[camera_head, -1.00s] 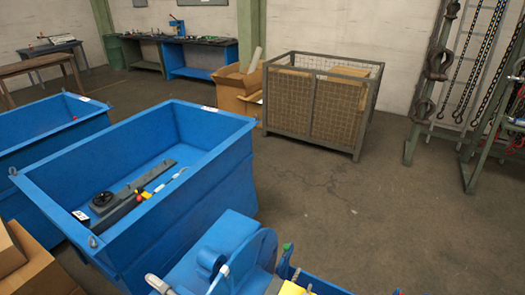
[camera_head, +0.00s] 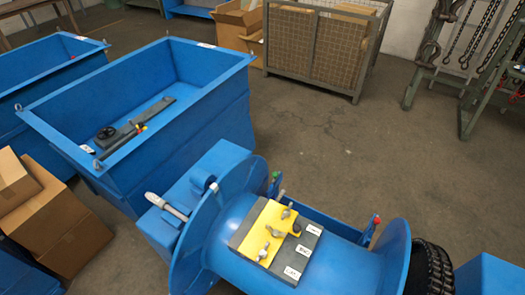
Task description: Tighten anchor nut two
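A blue drum-like machine (camera_head: 232,222) with round flanges stands in the lower middle. On it lies a grey plate (camera_head: 297,258) carrying a yellow plate (camera_head: 255,241). Several metal fittings that look like wing nuts sit in a row on the yellow plate: one at the far end (camera_head: 287,211), one in the middle (camera_head: 274,231) and one at the near end (camera_head: 263,252). White labels (camera_head: 304,250) lie beside them, too small to read. I cannot tell which is nut two or how tight any is. Neither gripper shows.
A blue open bin (camera_head: 215,110) stands behind on the left, with a dark bar (camera_head: 150,115) inside. Cardboard boxes (camera_head: 60,225) sit at the left. A mesh crate (camera_head: 320,50) and chain rack (camera_head: 470,70) stand at the back. The floor (camera_head: 340,140) between is clear.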

